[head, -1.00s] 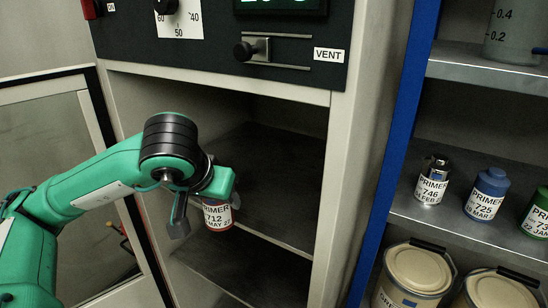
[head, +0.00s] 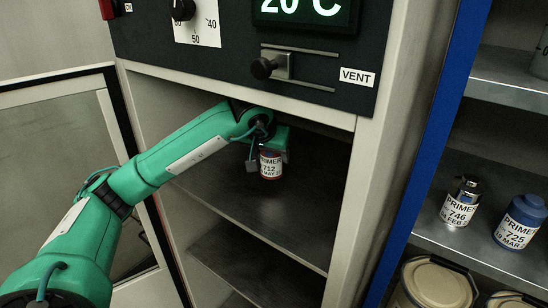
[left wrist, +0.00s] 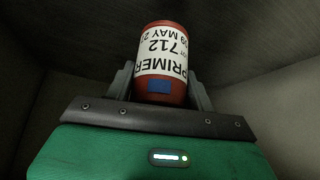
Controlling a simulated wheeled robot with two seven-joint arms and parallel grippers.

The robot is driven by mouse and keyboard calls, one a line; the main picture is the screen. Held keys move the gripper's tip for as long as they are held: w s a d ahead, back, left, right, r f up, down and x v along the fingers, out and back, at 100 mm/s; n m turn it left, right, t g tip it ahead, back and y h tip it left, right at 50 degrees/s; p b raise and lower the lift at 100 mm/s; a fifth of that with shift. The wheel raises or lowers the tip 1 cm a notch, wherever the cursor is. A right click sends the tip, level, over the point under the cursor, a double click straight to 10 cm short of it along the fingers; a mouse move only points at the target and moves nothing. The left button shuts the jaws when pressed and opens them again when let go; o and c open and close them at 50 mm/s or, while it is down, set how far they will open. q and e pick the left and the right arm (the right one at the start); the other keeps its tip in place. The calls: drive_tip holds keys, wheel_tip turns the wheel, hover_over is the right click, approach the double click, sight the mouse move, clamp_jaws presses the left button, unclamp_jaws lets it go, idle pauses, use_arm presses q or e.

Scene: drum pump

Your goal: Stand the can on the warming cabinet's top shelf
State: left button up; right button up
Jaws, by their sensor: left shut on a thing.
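The can is red with a white label reading PRIMER 712 (head: 271,166). It is inside the warming cabinet (head: 365,150), over the top shelf (head: 225,190), and looks upright. My left gripper (head: 268,158) reaches in through the open front and is shut on the can. In the left wrist view the can (left wrist: 163,65) sits between the two fingers (left wrist: 160,88). I cannot tell whether its base touches the shelf. My right gripper is not in view.
The cabinet's control panel with a vent slider (head: 270,67) hangs above the opening. A glazed door (head: 60,180) stands open at left. Blue-framed shelving at right holds a silver can (head: 461,200), a blue can (head: 520,221) and pails (head: 438,285). The shelf around the held can is clear.

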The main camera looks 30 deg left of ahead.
sight(274, 162)
use_arm(q)
drive_tip(key=shift+w+a, duration=0.15)
drive_tip(key=shift+w, duration=0.55)
wheel_tip(274, 162, down, 2)
drive_tip(key=shift+w+f+p, duration=0.15)
drive_tip(key=shift+f+p, duration=0.1)
drive_tip(key=shift+p, duration=0.15)
drive_tip(key=shift+f, duration=0.5)
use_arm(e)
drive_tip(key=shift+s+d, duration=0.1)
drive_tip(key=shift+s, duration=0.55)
use_arm(q)
drive_tip(key=shift+f, duration=0.1)
drive_tip(key=o, duration=1.2)
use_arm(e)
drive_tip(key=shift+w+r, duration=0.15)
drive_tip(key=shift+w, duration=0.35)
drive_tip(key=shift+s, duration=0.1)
